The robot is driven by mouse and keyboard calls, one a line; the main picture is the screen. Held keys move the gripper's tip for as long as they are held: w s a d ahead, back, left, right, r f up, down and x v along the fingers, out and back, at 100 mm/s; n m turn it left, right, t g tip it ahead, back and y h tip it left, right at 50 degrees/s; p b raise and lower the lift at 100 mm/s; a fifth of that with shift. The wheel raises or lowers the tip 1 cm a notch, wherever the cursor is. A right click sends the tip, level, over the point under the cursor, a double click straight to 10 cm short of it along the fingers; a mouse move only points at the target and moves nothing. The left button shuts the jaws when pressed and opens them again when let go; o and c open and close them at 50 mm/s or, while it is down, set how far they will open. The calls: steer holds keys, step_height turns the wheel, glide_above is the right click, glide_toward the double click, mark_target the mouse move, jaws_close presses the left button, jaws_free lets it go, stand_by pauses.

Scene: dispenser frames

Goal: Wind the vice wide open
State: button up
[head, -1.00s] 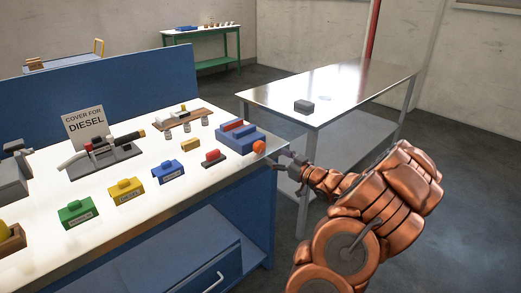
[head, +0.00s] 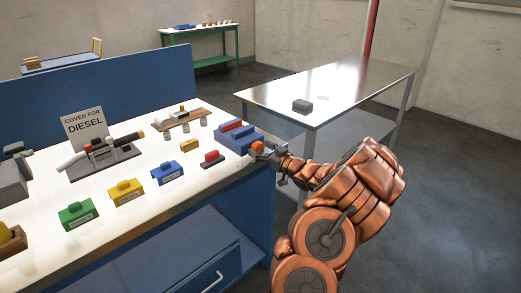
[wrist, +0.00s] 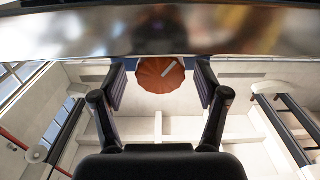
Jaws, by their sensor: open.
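The blue vice (head: 236,140) stands at the right end of the lit bench, with a red piece (head: 235,126) at its top. Its round orange knob (head: 257,147) faces right, over the bench's end. My gripper (head: 266,153) is at the knob, its fingers partly covering it in the head view. In the wrist view the ribbed knob (wrist: 155,77), with a pale mark on its face, sits between the two open fingers (wrist: 161,88). A gap shows on each side of it, so the fingers look apart from it.
The bench top (head: 145,205) holds a red block (head: 211,158), blue, yellow and green labelled blocks, a nozzle on a stand (head: 105,155) and a sign (head: 86,128). A steel table (head: 340,92) with a grey block (head: 302,106) stands behind my arm.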

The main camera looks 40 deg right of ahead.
steer(key=c, duration=1.2)
steer(key=shift+o, duration=0.2)
steer(key=n+b, duration=0.1)
steer(key=b, duration=0.2)
steer(key=shift+f+n, duration=0.3)
steer(key=shift+f, duration=0.05)
steer(key=shift+r+n+b, duration=0.3)
steer(key=shift+n+b, duration=0.5)
steer(key=shift+b, duration=0.3)
steer(key=o, duration=1.2)
steer(key=shift+c, duration=0.2)
steer(key=s, duration=1.2)
steer(key=shift+a, duration=0.2)
